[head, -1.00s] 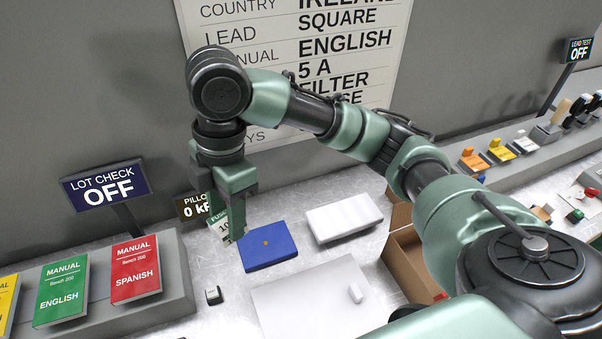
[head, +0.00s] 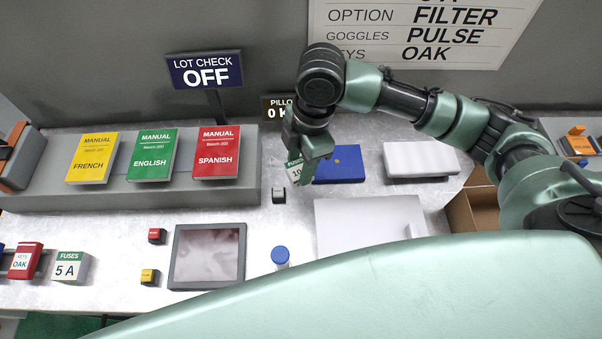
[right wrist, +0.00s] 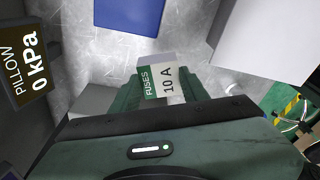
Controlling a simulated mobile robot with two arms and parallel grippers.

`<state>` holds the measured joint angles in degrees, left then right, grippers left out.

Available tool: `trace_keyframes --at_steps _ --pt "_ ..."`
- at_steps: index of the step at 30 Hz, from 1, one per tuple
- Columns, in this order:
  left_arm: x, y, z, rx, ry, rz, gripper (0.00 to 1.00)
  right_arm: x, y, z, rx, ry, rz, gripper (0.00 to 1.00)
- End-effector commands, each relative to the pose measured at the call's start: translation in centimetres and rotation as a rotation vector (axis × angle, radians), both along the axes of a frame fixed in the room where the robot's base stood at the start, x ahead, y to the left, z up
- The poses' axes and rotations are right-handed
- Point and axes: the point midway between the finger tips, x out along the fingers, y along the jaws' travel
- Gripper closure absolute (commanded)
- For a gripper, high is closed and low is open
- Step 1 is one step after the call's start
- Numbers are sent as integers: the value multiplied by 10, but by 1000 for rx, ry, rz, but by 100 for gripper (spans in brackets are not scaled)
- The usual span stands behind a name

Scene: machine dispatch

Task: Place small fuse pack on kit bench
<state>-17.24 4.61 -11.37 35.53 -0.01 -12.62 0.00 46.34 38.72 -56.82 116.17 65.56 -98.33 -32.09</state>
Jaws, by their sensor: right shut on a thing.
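My right gripper (head: 307,163) is shut on a small white and green fuse pack (head: 294,171) marked FUSES 10 A. The pack also shows between the fingers in the right wrist view (right wrist: 161,80). The gripper points down beside the left edge of a blue box; I cannot tell how high the pack is above the bench. A second fuse pack (head: 69,268), marked 5 A, stands at the far left of the light grey bench (head: 115,232). My left gripper is not in view.
Manuals stand on a grey rack (head: 50,197). The blue box (head: 345,160), a white box (head: 420,158), a pale flat panel (head: 360,215) and a cardboard box (head: 465,212) lie to the right. A dark-framed tray (head: 243,258) and a blue-capped bottle (head: 281,258) are in front.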

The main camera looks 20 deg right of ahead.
Motion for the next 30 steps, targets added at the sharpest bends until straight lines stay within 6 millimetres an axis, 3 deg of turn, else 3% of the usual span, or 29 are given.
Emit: trace_keyframes --at_steps 15,27,28,30 --pt "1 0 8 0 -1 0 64 -1 0 -61 -1 2 0 95" --pt "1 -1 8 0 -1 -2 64 0 0 -66 0 -1 0 95" --pt "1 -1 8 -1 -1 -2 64 0 0 -66 0 -1 0 50" --pt "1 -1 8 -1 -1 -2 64 0 0 -66 0 -1 1 34"
